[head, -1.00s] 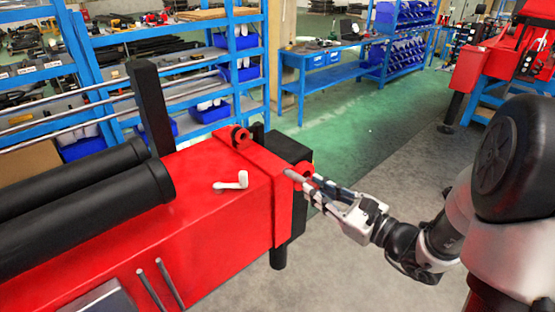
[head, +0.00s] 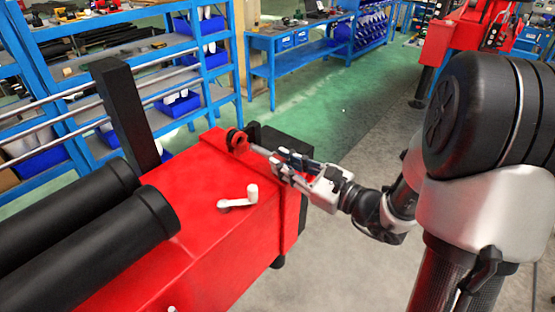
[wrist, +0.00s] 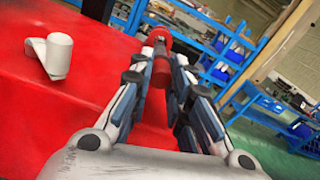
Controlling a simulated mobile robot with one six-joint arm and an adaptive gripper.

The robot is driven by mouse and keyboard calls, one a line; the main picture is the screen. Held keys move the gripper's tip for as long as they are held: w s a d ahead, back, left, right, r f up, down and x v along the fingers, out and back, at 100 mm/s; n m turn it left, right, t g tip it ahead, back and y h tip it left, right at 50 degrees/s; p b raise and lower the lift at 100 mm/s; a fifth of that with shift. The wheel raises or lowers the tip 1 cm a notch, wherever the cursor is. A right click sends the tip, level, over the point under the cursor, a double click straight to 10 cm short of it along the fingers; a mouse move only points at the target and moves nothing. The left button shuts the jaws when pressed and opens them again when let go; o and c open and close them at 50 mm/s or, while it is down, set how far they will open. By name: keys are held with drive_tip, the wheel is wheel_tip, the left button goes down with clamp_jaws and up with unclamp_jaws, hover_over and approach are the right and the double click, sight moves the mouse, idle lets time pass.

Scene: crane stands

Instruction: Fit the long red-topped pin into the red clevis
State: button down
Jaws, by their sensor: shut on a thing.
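The red clevis (head: 237,139) stands at the far edge of the red beam's top in the head view. My gripper (head: 276,161) is just to its right, fingers pointing at it. The gripper is shut on the pin, whose red top (wrist: 160,71) shows between the fingers in the wrist view. The pin's grey shaft (head: 260,150) sticks out ahead of the fingers toward the clevis. In the wrist view the red clevis (wrist: 158,37) lies straight ahead, in line with the shaft. I cannot tell whether the tip is in the hole or only in front of it.
A white angled piece (head: 240,199) lies on the red beam (head: 215,250), near my gripper; it also shows in the wrist view (wrist: 52,56). Blue shelves (head: 150,60) are behind. Open floor lies right.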

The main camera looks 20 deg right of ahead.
sight(255, 148)
drive_tip(key=shift+s+d, duration=0.15)
drive_tip(key=shift+x, duration=1.35)
drive_tip(key=shift+b+x, duration=0.8)
drive_tip(key=shift+x, duration=3.2)
idle(2.1)
drive_tip(key=c, duration=1.4)
unclamp_jaws()
